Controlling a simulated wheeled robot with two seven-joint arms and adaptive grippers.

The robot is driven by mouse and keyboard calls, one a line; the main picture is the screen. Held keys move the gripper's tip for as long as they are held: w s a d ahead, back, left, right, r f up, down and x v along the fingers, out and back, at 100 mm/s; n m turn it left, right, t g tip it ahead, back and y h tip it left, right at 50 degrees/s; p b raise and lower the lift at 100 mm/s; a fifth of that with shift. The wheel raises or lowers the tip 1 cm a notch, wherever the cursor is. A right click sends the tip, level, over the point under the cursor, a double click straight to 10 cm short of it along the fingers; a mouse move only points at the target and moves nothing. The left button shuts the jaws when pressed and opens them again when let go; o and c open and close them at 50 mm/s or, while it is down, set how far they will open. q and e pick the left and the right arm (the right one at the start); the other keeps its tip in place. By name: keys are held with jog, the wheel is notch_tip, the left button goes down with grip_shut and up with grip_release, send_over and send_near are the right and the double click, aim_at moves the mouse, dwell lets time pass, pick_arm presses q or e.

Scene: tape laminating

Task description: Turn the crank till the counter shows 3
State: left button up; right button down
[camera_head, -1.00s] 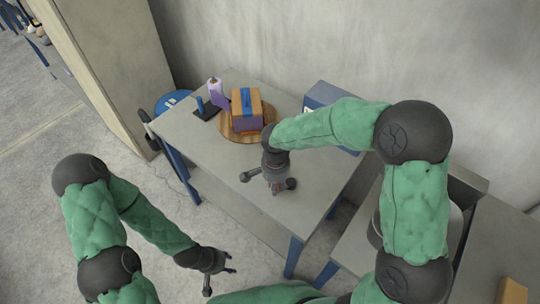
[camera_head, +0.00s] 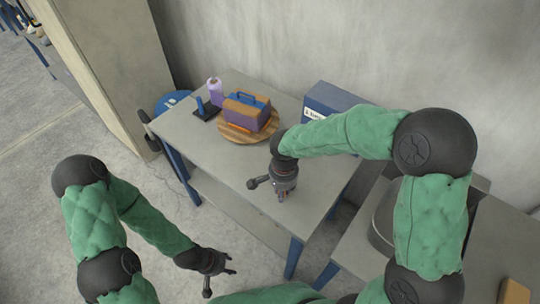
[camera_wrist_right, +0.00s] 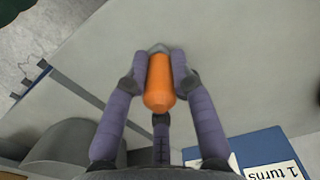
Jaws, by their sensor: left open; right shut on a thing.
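An orange knob-like handle (camera_wrist_right: 158,85), which looks like the crank's grip, is between the fingers of my right gripper in the right wrist view. My right gripper (camera_head: 283,196) is shut on it above the grey table and hides it in the head view. The counter (camera_wrist_right: 272,160) is a white label on a blue box in the right wrist view and reads "1 turns". The same blue box (camera_head: 322,100) stands at the table's back right, partly behind my right arm. My left gripper (camera_head: 222,278) is open and empty, low in front of the table.
A round wooden board (camera_head: 233,133) carries a purple and orange box (camera_head: 246,112) with a blue handle. The grey table (camera_head: 205,150) is bare at front left. A wall (camera_head: 270,40) rises behind.

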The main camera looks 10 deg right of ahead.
jog(key=shift+w+d+r, duration=0.2)
jog(key=shift+w, duration=0.1)
